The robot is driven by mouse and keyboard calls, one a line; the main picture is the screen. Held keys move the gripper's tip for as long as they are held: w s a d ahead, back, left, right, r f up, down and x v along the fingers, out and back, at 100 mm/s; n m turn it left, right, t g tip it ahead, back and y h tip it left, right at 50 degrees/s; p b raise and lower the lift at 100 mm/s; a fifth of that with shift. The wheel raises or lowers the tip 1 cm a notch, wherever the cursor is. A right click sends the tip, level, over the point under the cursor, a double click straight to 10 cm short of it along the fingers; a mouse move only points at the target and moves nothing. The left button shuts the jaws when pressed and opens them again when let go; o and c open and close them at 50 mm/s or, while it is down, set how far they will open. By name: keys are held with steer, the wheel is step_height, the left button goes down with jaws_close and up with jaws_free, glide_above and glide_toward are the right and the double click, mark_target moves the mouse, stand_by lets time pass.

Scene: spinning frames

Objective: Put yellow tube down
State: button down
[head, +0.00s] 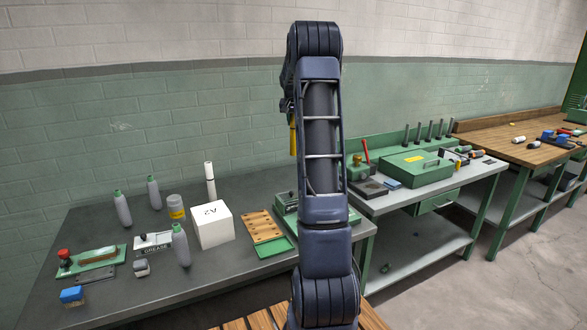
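A yellow tube (293,138) shows as a narrow upright strip just left of my arm, in the air before the green wall. My gripper (289,108) is just above it, mostly hidden behind my arm. The tube hangs from it and so appears held, but the fingers cannot be seen clearly. Most of the tube is also hidden. The grey workbench (215,268) stands below and to the left, and a second bench (385,203) stands to the right.
The left bench holds a white A2 box (212,225), several grey bottles with green caps (181,246), a white tube (210,180), a yellow-banded jar (176,207), a wooden board (263,227) and a green tray (275,247). A green case (415,168) sits on the right bench. The left bench's front is mostly bare.

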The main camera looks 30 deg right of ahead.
step_height(320, 180, down, 17)
stand_by(0.6)
steer(key=shift+f, duration=0.2)
steer(key=c, duration=1.1)
jaws_free()
